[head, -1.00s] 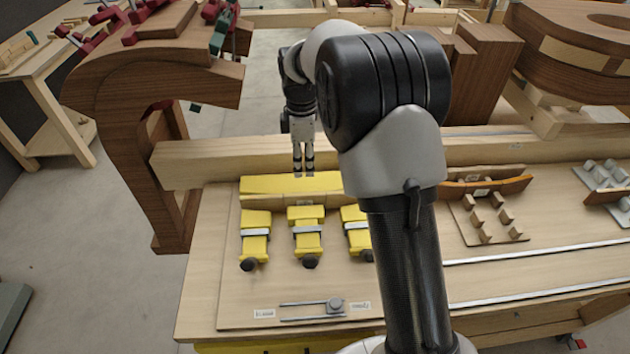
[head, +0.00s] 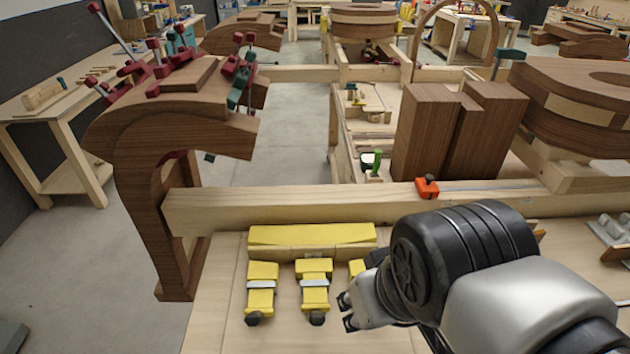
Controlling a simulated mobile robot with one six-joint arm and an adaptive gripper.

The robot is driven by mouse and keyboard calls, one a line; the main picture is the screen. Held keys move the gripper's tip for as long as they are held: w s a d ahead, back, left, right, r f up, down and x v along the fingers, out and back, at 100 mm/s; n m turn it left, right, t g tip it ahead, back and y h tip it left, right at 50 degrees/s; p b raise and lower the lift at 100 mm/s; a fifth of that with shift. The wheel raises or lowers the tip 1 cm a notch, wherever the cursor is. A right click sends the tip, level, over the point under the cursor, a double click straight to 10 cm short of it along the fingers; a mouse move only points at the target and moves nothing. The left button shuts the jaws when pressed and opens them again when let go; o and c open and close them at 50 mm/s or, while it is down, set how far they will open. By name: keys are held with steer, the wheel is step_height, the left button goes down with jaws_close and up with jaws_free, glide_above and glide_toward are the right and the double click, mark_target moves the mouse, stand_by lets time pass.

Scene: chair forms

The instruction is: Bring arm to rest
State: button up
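My arm (head: 520,300) is folded low at the bottom right, with its black and grey joints close to the camera. My gripper (head: 347,311) points left out of the folded arm, just right of the yellow clamp pieces. Its two dark fingertips are apart with nothing between them, so it is open and empty. The rest of the gripper is partly hidden by the arm.
Yellow clamp pieces (head: 314,285) and a yellow bar (head: 310,236) lie on the workbench (head: 215,315). A wooden beam (head: 290,206) runs behind them, with an orange clamp (head: 427,188) on it. A curved brown chair form (head: 140,170) stands left; brown blocks (head: 425,135) stand behind.

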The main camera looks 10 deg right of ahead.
steer(key=shift+s+f+m, duration=0.3)
steer(key=shift+s+f, duration=0.05)
steer(key=shift+s, duration=0.15)
step_height(320, 180, down, 6)
steer(key=b, duration=0.6)
steer(key=shift+f, duration=0.1)
stand_by(0.4)
